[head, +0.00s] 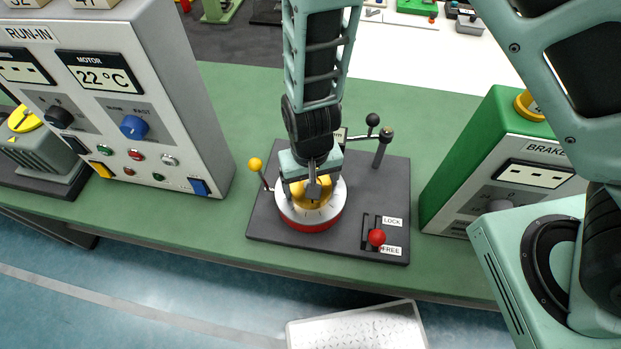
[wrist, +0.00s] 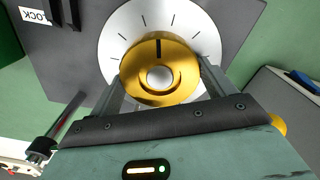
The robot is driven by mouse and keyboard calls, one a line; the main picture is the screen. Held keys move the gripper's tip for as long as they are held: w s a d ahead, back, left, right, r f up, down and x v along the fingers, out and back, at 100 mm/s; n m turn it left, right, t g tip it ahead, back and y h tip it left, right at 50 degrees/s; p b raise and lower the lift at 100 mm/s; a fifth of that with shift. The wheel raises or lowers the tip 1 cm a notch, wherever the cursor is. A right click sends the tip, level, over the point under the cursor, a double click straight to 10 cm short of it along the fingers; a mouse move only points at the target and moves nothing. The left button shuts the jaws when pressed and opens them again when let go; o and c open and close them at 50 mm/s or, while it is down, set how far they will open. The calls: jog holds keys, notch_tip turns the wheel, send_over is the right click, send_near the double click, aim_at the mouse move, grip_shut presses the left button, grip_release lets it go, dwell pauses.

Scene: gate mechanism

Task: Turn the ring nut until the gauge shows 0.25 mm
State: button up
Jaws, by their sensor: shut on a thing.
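The gold ring nut (head: 325,196) sits at the centre of a white dial with tick marks (head: 334,212) on a red base. In the wrist view the nut (wrist: 148,49) has a black line on its upper side, pointing up toward the dial's ticks. My gripper (head: 313,190) is above the nut; in the wrist view my gripper (wrist: 162,76) has a finger on either side, shut on it. The gauge (head: 342,134) stands behind my gripper, which hides most of it; only an "m" shows, so its reading cannot be told.
A red-knobbed lever (head: 376,237) stands at the FREE end of its slot on the dark plate (head: 280,226). A yellow-knobbed lever (head: 256,165) is left of the dial; a dark post (head: 382,150) is behind right. The RUN-IN box (head: 190,95) and green BRAKE box (head: 470,145) flank the plate.

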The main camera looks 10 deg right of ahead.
jog(key=m+p, duration=0.1)
jog(key=m, duration=0.3)
jog(key=shift+r+m+p, duration=0.1)
jog(key=shift+m+p, duration=0.2)
jog(key=m+p, duration=0.1)
jog(key=m, duration=0.2)
jog(key=shift+m, duration=0.4)
jog(key=m+p, duration=0.1)
jog(key=m, duration=0.2)
jog(key=shift+p, duration=0.35)
jog(key=shift+m+p, duration=0.7)
jog(key=shift+m, duration=1.3)
jog(key=o, duration=0.9)
notch_tip(320, 180, up, 17)
jog(key=shift+r+p, duration=0.15)
jog(key=shift+p, duration=0.3)
jog(key=shift+s, duration=0.1)
